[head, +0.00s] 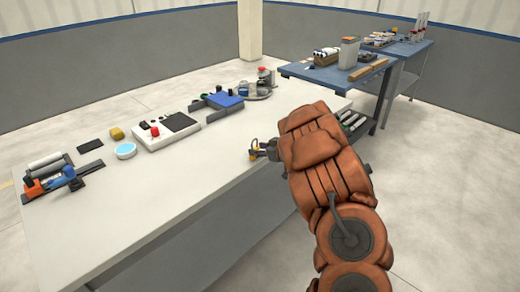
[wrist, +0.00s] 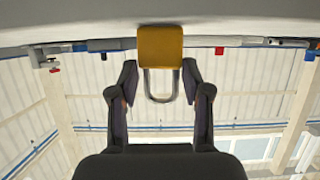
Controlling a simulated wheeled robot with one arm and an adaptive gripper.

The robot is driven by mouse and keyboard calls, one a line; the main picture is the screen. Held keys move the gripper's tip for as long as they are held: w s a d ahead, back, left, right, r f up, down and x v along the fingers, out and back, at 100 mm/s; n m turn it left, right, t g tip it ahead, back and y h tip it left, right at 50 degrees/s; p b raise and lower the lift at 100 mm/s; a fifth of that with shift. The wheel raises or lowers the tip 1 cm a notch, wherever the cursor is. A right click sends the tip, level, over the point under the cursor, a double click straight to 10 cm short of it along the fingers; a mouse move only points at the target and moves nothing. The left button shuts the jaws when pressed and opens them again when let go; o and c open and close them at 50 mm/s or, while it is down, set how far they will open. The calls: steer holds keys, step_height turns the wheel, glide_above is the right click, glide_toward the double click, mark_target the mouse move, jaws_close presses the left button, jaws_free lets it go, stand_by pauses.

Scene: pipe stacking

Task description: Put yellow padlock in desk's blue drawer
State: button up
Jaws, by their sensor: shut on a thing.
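My gripper (head: 263,150) is above the near right part of the white desk (head: 190,185). In the wrist view the padlock's grey shackle (wrist: 160,90) lies between the two fingers, with the yellow body beyond the fingertips. I cannot make out a blue drawer. The desk's front side (head: 225,215) looks plain blue-grey, and my arm hides its right part.
A rack with orange and blue parts (head: 62,178), a yellow block (head: 117,134), a light blue disc (head: 125,151), a white box with a red button (head: 166,132) and a blue-topped object (head: 225,101) stand along the desk. Its near left is clear. A blue table (head: 310,72) stands behind.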

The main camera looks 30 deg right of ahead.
stand_by(0.3)
steer(key=o, duration=1.2)
steer(key=shift+s+r, duration=0.1)
steer(key=shift+r, duration=0.05)
steer(key=v, duration=1.1)
steer(key=shift+s+d+r+b, duration=0.15)
steer(key=shift+s+b, duration=0.2)
steer(key=shift+b, duration=0.05)
